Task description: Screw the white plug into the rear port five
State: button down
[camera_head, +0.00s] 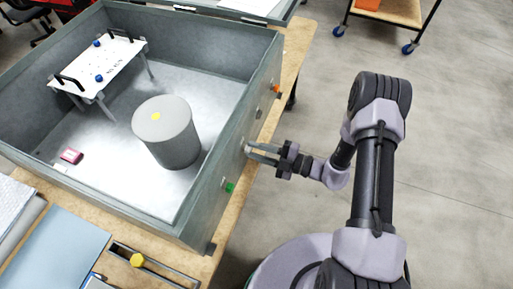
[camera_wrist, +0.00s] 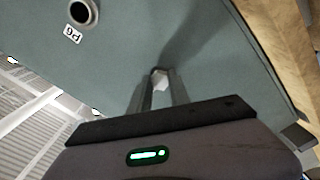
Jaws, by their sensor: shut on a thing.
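My gripper (camera_head: 250,152) reaches from the right to the outer side wall of the grey metal box. Its fingers are shut on the white plug (camera_wrist: 159,77), a small pale piece between the fingertips in the wrist view. In the head view the plug (camera_head: 247,149) is a small light spot at the wall. It is at or very close to the wall; I cannot tell how far it is seated. Rear port five is not visible, and no label for it shows. A dark round open port (camera_wrist: 83,12) labelled P6 (camera_wrist: 73,35) is on the same wall.
The box (camera_head: 215,205) stands on a wooden table (camera_head: 290,62). Its wall also bears an orange fitting (camera_head: 277,88) and a green fitting (camera_head: 230,187). Inside are a grey cylinder (camera_head: 168,140) and a white stand (camera_head: 97,67). The floor right of the table is open.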

jog(key=m, duration=0.2)
jog(key=shift+f+m, duration=0.1)
jog(key=shift+m, duration=0.2)
jog(key=c, duration=1.1)
grip_release()
jog(key=v, duration=0.7)
